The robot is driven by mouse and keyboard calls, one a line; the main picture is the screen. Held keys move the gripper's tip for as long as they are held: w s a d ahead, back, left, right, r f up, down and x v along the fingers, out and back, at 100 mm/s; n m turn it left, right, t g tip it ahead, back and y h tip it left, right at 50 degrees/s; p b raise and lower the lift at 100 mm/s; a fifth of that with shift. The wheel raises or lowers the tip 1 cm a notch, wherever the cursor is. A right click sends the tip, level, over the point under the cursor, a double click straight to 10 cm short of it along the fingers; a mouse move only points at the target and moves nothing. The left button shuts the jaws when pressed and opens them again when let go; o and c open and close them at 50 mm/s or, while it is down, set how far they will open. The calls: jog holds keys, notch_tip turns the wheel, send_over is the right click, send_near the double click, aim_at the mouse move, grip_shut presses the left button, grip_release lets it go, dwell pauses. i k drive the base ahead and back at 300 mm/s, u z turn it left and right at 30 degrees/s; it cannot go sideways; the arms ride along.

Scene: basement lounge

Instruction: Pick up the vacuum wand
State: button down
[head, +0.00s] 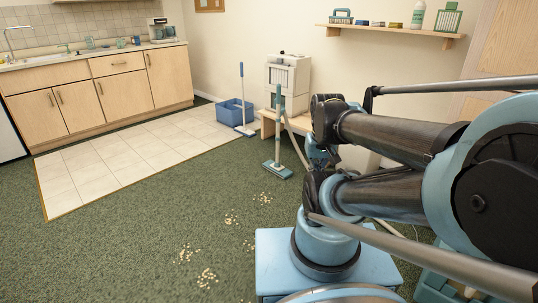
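The vacuum wand (278,128) stands near the middle of the head view, in front of a wooden bench. It is a thin upright teal-and-grey tube with a flat teal floor head (277,170) on the green carpet. A grey tube or hose slants down beside it to the right. My folded arm fills the right side of the view. What seems to be my gripper (319,153) is a small dark and blue part at the arm's near end, to the right of the wand and apart from it in the picture. Its fingers are too small and dark to read.
A white boxy machine (288,82) stands on the bench (268,124). A blue bin (232,112) and a blue-handled mop or broom (242,85) stand left of it. Pale crumbs (206,278) lie scattered on open carpet. Tiled floor (130,150) fronts the kitchen cabinets.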

aim_at(275, 167)
jog(key=z, duration=0.25)
jog(key=i, duration=2.35)
jog(key=u, duration=0.5)
